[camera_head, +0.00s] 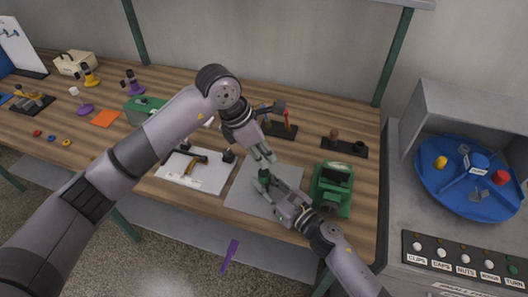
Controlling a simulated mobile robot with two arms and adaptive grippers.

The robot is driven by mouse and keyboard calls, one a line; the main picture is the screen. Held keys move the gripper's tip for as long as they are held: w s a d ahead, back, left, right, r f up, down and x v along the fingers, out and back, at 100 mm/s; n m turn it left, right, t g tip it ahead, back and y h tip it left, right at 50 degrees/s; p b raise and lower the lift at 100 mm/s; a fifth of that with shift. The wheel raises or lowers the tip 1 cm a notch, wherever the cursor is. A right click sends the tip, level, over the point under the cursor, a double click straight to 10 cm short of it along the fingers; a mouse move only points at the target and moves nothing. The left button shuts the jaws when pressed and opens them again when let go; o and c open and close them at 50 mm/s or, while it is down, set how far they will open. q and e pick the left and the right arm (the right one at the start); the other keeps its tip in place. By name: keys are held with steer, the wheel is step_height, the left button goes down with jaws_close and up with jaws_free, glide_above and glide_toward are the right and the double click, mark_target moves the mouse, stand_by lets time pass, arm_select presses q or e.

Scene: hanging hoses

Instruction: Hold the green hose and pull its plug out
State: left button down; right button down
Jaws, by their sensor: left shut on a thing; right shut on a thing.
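My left gripper (266,156) reaches down over the grey mat (242,196) on the bench. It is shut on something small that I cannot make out. My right gripper (266,184) comes from the lower right and is close below the left one, its fingertips pointing up and left. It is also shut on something. Small dark green parts (264,174) show between the two grippers. I cannot tell whether they are the green hose, its plug or finger parts. No long hose can be clearly seen.
A green machine (332,188) stands close to the right of my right gripper. A white sheet with a hammer (197,160) lies to the left. A black rack (344,147) is behind. A blue turntable (468,180) is at the right. A purple piece (230,256) shows below the bench's front edge.

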arm_select(q)
steer(key=shift+r, duration=0.15)
arm_select(e)
steer(key=shift+f, duration=0.1)
arm_select(q)
steer(key=shift+r, duration=1.35)
arm_select(e)
steer(key=c, duration=1.3)
jaws_free()
steer(key=v, duration=1.2)
